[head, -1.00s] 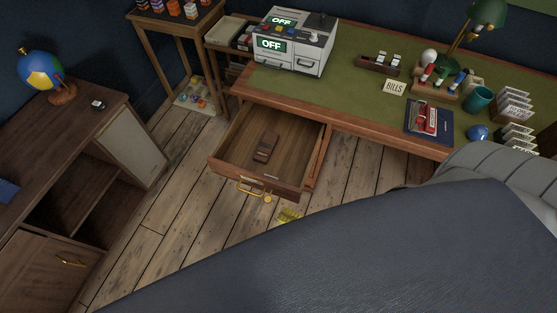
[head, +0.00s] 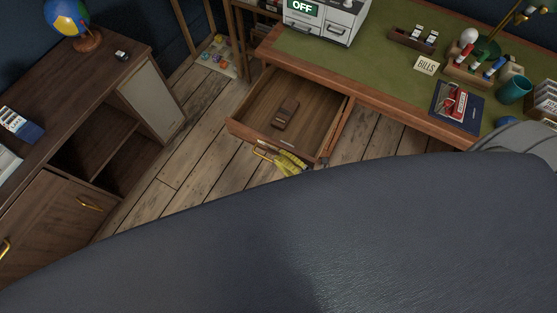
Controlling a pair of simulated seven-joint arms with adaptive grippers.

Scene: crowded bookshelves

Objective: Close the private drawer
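The private drawer (head: 262,109) is pulled open from under the green-topped desk and shows its wooden inside. A small brown object (head: 285,114) lies on its bottom. The yellow shape at the right part of the drawer front appears to be my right gripper (head: 288,162). It is close to the handle; I cannot tell whether it touches it, and its fingers are too small to read. My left gripper is not in view.
A large dark surface fills the lower view and hides the floor there. A wooden cabinet (head: 51,201) stands left. Bare floor (head: 185,159) lies between.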

